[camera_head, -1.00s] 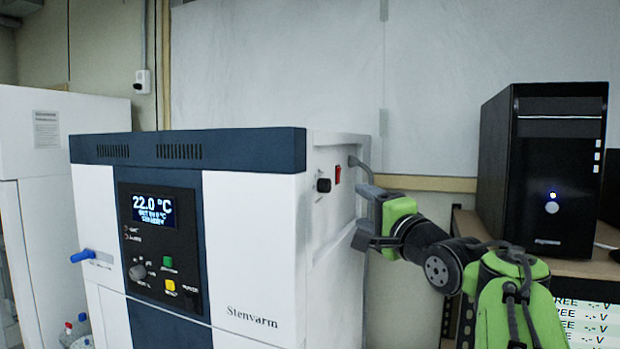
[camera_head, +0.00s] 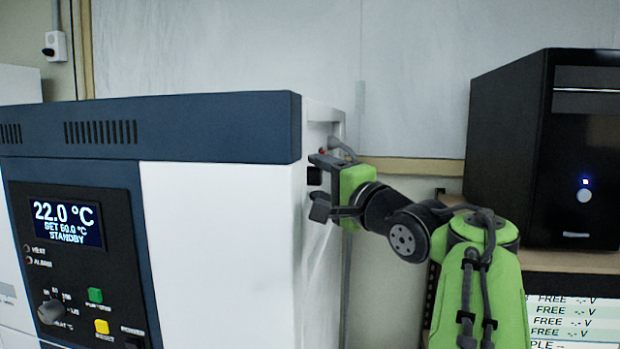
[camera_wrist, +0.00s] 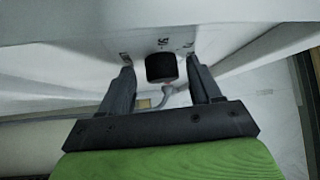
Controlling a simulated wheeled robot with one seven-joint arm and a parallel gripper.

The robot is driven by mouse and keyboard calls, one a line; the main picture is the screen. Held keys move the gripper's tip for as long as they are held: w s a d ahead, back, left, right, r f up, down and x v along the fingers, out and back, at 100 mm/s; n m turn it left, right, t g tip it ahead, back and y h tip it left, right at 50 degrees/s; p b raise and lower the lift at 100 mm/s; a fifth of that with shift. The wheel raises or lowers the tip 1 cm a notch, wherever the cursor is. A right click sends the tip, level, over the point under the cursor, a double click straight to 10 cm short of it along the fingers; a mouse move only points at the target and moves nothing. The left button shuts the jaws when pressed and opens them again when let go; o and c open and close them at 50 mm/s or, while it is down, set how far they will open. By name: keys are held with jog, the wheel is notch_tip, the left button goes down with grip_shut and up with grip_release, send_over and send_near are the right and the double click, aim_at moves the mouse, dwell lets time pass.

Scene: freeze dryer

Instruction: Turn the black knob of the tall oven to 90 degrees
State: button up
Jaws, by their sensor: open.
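The tall oven (camera_head: 220,220) is white with a dark blue top band and fills the left of the head view. The black knob (camera_wrist: 161,67) sticks out of its right side wall and shows clearly in the wrist view, with small printed marks beside it. In the head view the black knob (camera_head: 314,176) is seen edge-on, partly behind the wall edge and my gripper. My gripper (camera_head: 321,184) is open at that side wall. In the wrist view my gripper (camera_wrist: 160,78) has one finger on each side of the knob, with visible gaps and nothing held.
A hanging grey cable (camera_head: 345,150) runs by the oven's side, close to my gripper. The front panel (camera_head: 85,265) reads 22.0 °C, set 60.0 °C, standby. A black computer (camera_head: 560,150) stands on a shelf at right, near my arm.

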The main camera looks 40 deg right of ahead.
jog(key=shift+s+r, duration=0.1)
jog(key=shift+s, duration=0.35)
jog(key=shift+w, duration=0.2)
jog(key=c, duration=1)
jog(key=shift+c, duration=0.2)
jog(key=shift+a+b, duration=0.1)
jog(key=shift+b, duration=0.3)
